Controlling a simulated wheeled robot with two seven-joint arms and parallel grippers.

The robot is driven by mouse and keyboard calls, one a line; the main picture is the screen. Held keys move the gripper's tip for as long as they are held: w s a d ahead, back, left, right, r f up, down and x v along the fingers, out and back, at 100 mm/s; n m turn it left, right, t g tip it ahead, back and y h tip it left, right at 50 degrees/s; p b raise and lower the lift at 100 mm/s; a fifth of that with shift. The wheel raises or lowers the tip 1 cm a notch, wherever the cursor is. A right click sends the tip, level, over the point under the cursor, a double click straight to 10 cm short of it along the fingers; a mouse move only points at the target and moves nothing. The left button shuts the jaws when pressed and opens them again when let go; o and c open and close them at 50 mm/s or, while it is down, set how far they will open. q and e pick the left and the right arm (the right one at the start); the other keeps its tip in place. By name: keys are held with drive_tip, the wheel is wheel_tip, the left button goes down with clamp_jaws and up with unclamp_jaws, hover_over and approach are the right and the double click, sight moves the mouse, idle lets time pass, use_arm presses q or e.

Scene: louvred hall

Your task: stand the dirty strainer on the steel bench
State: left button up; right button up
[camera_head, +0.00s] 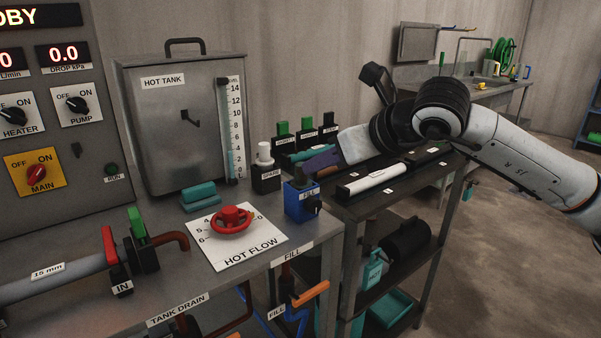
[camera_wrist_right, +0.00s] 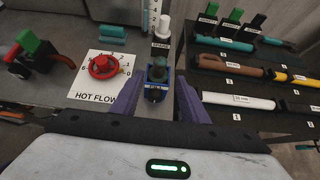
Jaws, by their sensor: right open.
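No piece is clearly recognisable as the dirty strainer. In the right wrist view this blue block (camera_wrist_right: 155,95) has a dark, greenish round top (camera_wrist_right: 157,72); I cannot tell whether that is the strainer. My right gripper (camera_wrist_right: 157,86) is open, its purple fingers on either side of the block's top. In the head view the gripper (camera_head: 315,160) reaches in from the right, just above and beside the block. Contact is unclear. My left gripper is out of view.
A red HOT FLOW valve (camera_head: 231,220), teal pads (camera_head: 198,196) and a white-topped SPARE holder (camera_head: 265,168) stand on the bench near the hot tank (camera_head: 180,125). A dark cart (camera_head: 350,208) with a white pipe piece (camera_head: 374,181) adjoins on the right.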

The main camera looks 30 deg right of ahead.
sight(305, 185)
drive_tip(key=b+x, duration=0.1)
drive_tip(key=x, duration=0.7)
drive_tip(key=shift+w+a, duration=0.1)
drive_tip(key=shift+b, duration=0.3)
clamp_jaws()
idle(0.3)
idle(1.2)
